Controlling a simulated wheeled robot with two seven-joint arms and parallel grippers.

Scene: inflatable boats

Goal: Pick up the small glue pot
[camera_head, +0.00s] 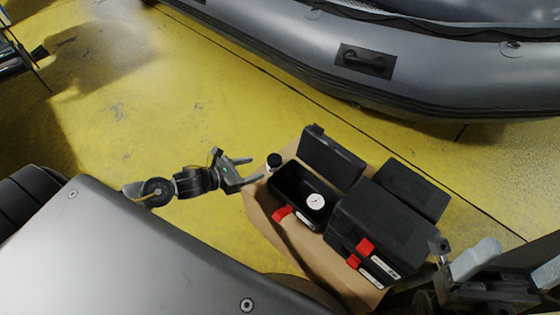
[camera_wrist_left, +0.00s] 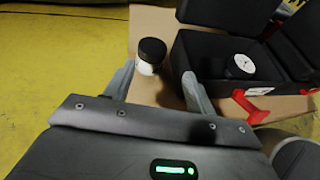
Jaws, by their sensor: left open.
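The small glue pot (camera_head: 272,165) is a little white jar with a black lid. It stands upright at the far left corner of a brown cardboard surface (camera_head: 268,228), beside an open black case. My left gripper (camera_head: 255,167) is open, with its fingertips pointing at the pot from the left. In the left wrist view the pot (camera_wrist_left: 150,57) appears between and just beyond the two fingertips (camera_wrist_left: 158,72), and nothing is gripped. My right gripper (camera_head: 458,258) is at the lower right of the head view; its jaw opening is unclear.
The open black case (camera_head: 290,185) holds a round white gauge (camera_head: 315,201) and has a red latch (camera_head: 282,213). Stacked closed black cases (camera_head: 385,225) stand to its right. A grey inflatable boat (camera_head: 290,40) lies behind. The yellow floor (camera_head: 130,120) at left is clear.

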